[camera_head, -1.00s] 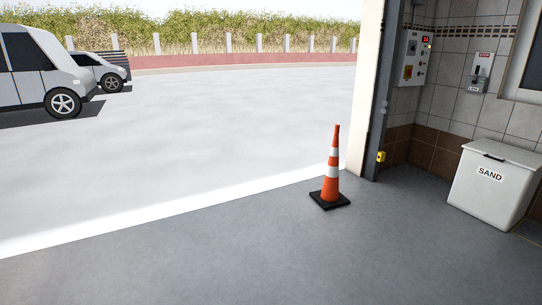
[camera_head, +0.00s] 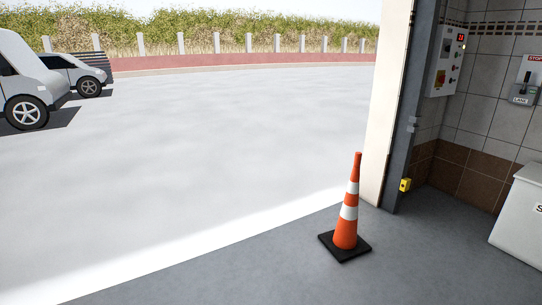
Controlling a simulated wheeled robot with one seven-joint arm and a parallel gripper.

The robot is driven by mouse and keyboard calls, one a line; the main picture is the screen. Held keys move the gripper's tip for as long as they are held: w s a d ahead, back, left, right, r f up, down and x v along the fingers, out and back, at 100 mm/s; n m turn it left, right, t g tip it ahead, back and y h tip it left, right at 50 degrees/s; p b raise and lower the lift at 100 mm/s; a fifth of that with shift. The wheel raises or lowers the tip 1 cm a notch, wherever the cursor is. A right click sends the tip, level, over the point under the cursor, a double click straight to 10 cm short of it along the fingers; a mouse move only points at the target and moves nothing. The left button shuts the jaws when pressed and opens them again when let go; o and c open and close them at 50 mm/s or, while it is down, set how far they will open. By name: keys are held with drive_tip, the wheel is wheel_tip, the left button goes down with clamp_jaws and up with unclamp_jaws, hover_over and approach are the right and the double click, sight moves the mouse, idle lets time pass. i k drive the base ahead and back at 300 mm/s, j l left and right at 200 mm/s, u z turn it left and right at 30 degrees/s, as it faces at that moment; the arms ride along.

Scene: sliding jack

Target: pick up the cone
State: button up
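An orange traffic cone (camera_head: 346,232) with two white bands and a black square base stands upright on the grey floor. It is right of the middle in the head view, beside the sunlit strip at the doorway. It is fully visible and nothing touches it. My gripper is not in view.
A door post (camera_head: 388,110) stands just behind and right of the cone, with a small yellow box (camera_head: 405,185) low on it. A white bin (camera_head: 520,220) is at the right edge. Control panels hang on the tiled wall. Grey floor (camera_head: 240,280) in front is clear. Parked vehicles (camera_head: 25,90) stand outside.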

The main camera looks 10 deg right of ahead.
sight(344, 242)
drive_tip(key=i+j+z, duration=0.1)
drive_tip(key=i, duration=1.85)
drive_tip(key=i+j+z, duration=0.1)
drive_tip(key=i+z, duration=0.2)
drive_tip(key=i, duration=0.15)
drive_tip(key=i+j+z, duration=0.3)
drive_tip(key=i, duration=0.15)
drive_tip(key=i+j+z, duration=0.3)
drive_tip(key=i, duration=0.15)
